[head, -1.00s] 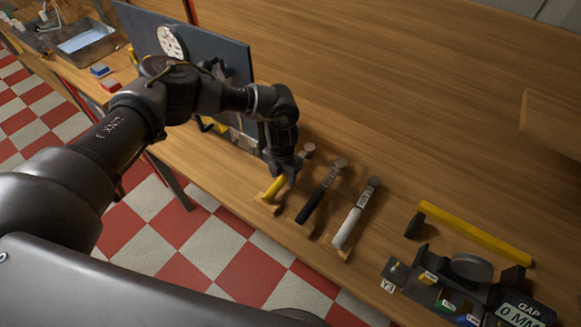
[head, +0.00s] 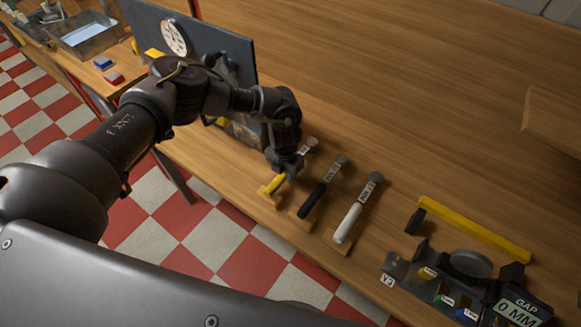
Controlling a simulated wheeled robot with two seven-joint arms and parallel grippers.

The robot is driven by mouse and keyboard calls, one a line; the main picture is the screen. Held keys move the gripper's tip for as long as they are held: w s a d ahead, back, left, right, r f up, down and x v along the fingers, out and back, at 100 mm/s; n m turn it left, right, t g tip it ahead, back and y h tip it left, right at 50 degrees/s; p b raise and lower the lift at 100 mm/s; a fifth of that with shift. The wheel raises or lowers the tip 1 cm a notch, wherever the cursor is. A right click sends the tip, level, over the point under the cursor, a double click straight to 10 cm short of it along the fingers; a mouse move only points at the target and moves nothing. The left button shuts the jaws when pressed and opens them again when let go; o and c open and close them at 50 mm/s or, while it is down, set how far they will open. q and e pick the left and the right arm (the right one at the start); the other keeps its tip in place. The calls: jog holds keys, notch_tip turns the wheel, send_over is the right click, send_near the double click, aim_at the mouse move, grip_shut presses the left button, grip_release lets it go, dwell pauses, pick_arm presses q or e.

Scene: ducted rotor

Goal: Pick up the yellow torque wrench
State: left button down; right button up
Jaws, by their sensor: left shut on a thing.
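The yellow torque wrench (head: 275,184) is the leftmost of three wrenches lying side by side on the wooden bench. Its yellow handle shows below my left gripper (head: 282,172), and its round grey head shows just beyond. My left gripper points down and is shut on the wrench; the fingertips are partly hidden by the wrist. I cannot tell whether the wrench is clear of its wooden rest. A black-handled wrench (head: 313,200) and a white-handled wrench (head: 348,222) lie to its right. My right gripper is not in view.
A dark upright panel (head: 218,48) stands behind my left arm.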

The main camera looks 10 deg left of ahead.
pick_arm(q)
jog(key=shift+w+r, duration=0.1)
jog(key=shift+r, duration=0.45)
jog(key=s+d+r+b, duration=0.3)
jog(key=s+r+b, duration=0.2)
jog(key=s+r, duration=0.7)
jog(key=shift+s+d, duration=0.3)
jog(key=shift+s, duration=0.55)
